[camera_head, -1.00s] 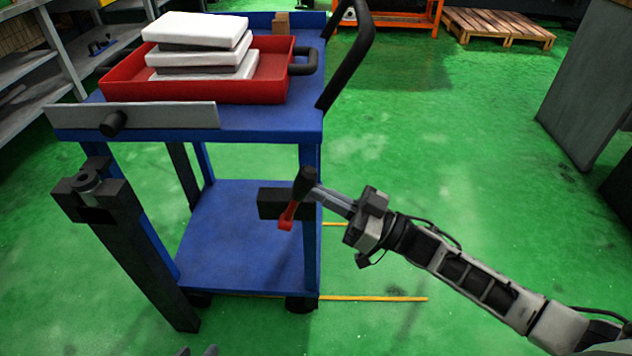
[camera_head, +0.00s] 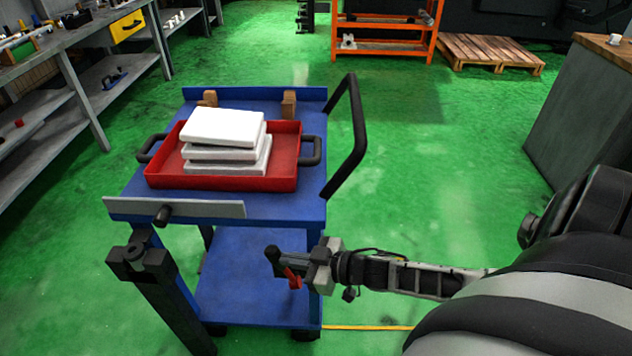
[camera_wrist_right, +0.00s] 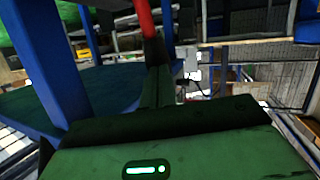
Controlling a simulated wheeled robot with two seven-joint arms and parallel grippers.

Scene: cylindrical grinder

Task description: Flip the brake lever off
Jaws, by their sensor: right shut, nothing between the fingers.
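The brake lever (camera_head: 291,279) has a red grip and sits by the front right leg of the blue cart (camera_head: 262,205). Its red end points down and slightly right in the head view. My right gripper (camera_head: 288,261) is shut and empty, with its fingertips right at the lever; I cannot tell whether they touch. The lever's upper part is partly hidden by the fingers. In the right wrist view the red grip (camera_wrist_right: 144,18) shows at the top, just beyond the shut fingers (camera_wrist_right: 157,85).
A red tray (camera_head: 222,184) with stacked white blocks (camera_head: 225,127) stands on the cart top. The cart's black handle (camera_head: 350,150) rises at right. The green floor to the right is open.

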